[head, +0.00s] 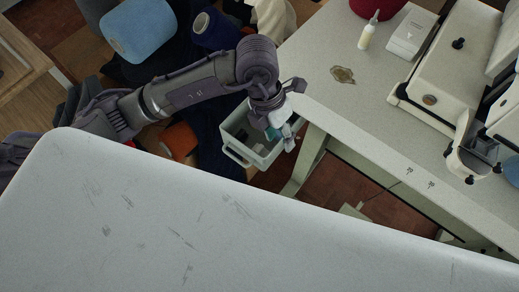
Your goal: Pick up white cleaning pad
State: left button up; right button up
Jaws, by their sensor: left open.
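My left gripper (276,122) points down into a pale green-grey bin (237,154) beside the worktable. Its jaws are open, but the fingertips are small and partly hidden by the arm and the contents. A small whitish pad-like piece (281,114) shows right at the gripper; I cannot tell for sure that it is the white cleaning pad, or whether the fingers touch it. Teal and pale pieces lie close by inside the bin. My right gripper is out of view.
The grey worktable (330,104) carries a glue bottle (367,35), a white box (411,36) and a sewing machine (450,65). A large pale scuffed surface (200,220) fills the foreground.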

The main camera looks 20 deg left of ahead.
pick_arm(q)
jog(key=w+a+y, duration=0.2)
jog(key=a+y, duration=0.1)
jog(key=a, duration=0.3)
send_over(260, 148)
jog(key=shift+n+t, duration=0.4)
jog(key=f, duration=0.8)
jog(key=shift+a, duration=0.25)
jog(key=shift+d+f, duration=0.15)
jog(key=shift+f, duration=2.85)
grip_shut()
